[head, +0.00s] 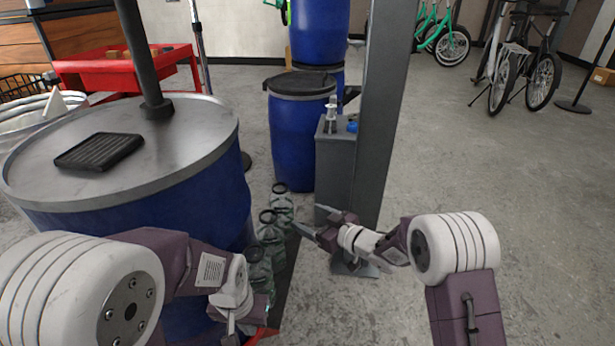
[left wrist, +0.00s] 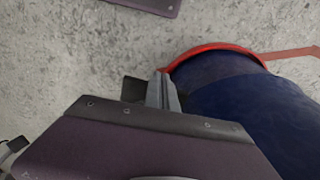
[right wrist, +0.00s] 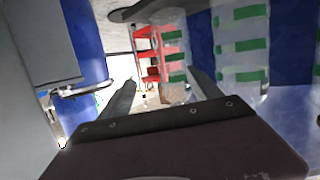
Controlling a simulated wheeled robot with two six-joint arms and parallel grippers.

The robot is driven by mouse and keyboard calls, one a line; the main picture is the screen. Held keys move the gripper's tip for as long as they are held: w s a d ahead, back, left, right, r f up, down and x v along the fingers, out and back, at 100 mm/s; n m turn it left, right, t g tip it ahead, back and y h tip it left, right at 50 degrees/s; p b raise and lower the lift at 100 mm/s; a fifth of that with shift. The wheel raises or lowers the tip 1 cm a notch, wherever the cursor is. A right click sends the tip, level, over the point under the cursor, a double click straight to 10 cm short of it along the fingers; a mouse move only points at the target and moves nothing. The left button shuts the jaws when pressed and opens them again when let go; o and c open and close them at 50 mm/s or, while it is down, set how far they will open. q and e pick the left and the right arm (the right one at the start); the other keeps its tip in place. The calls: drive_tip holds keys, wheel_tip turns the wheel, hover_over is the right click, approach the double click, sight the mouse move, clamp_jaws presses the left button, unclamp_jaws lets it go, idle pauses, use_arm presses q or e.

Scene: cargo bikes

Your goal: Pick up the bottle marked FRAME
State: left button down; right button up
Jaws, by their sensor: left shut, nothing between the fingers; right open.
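Several clear greenish bottles with dark ring tops stand in a row beside the big blue drum: a far one (head: 282,205), a middle one (head: 270,236) and nearer ones (head: 258,268). I cannot read FRAME on any of them. My right gripper (head: 306,218) is open and empty, just right of the far bottles. In the right wrist view, a clear bottle with green bands (right wrist: 173,62) shows beyond and between the open fingers (right wrist: 163,95), and a larger-looking one (right wrist: 241,45) is to the right. My left gripper (left wrist: 163,92) is shut and empty, low beside the drum.
The blue drum (head: 120,205) with a grey lid fills the left. A grey cabinet (head: 336,165) with a spray bottle (head: 331,116) on top and a grey post (head: 385,100) stand behind my right gripper. Another blue drum (head: 298,140) is behind. Open floor lies to the right.

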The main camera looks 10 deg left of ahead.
sight(282, 217)
drive_tip(key=shift+s+a+f+g+p, duration=0.2)
drive_tip(key=shift+s+a+f+p, duration=0.05)
drive_tip(key=shift+s+a+p, duration=0.2)
drive_tip(key=shift+s+a+f+g+p, duration=0.2)
drive_tip(key=shift+s+a+f+p, duration=0.1)
drive_tip(key=shift+s+a, duration=0.15)
drive_tip(key=shift+s+a+r, duration=0.1)
drive_tip(key=shift+a, duration=0.1)
drive_tip(key=b+x, duration=0.2)
drive_tip(key=x, duration=0.1)
drive_tip(key=shift+w+a+f+b, duration=0.2)
drive_tip(key=shift+f+b, duration=0.1)
drive_tip(key=shift+f, duration=0.15)
drive_tip(key=shift+w+a, duration=0.1)
drive_tip(key=shift+w, duration=0.05)
drive_tip(key=b+x, duration=0.3)
drive_tip(key=x, duration=0.1)
drive_tip(key=shift+w+a+f, duration=0.1)
drive_tip(key=shift+f, duration=0.1)
drive_tip(key=shift+w+a+b, duration=0.2)
drive_tip(key=shift+a+b, duration=0.05)
drive_tip(key=shift+b, duration=0.1)
use_arm(q)
wheel_tip(282, 217, down, 3)
drive_tip(key=shift+s+a+r, duration=0.1)
drive_tip(key=shift+r, duration=0.1)
use_arm(e)
drive_tip(key=shift+r, duration=0.15)
